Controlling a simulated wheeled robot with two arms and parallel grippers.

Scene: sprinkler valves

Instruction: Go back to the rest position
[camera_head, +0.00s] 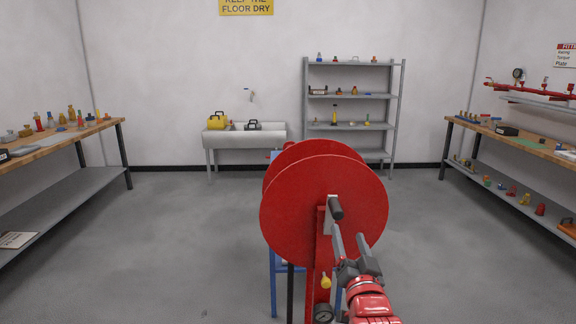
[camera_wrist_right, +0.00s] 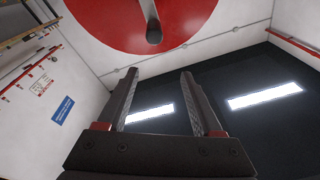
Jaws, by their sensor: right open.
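My right gripper (camera_head: 350,248) is in front of a red hose reel (camera_head: 300,205), just below the reel's black crank handle (camera_head: 336,208). In the right wrist view its two fingers (camera_wrist_right: 163,92) are spread apart with nothing between them. The red disc (camera_wrist_right: 115,22) and the dark handle (camera_wrist_right: 154,32) show beyond the fingertips, apart from them. My left gripper is in neither view.
A wooden workbench (camera_head: 55,139) stands at the left and another (camera_head: 520,142) at the right, both with small fittings. A sink (camera_head: 245,138) and a grey shelf (camera_head: 350,96) stand at the back wall. Grey floor (camera_head: 170,240) is clear on both sides of the reel.

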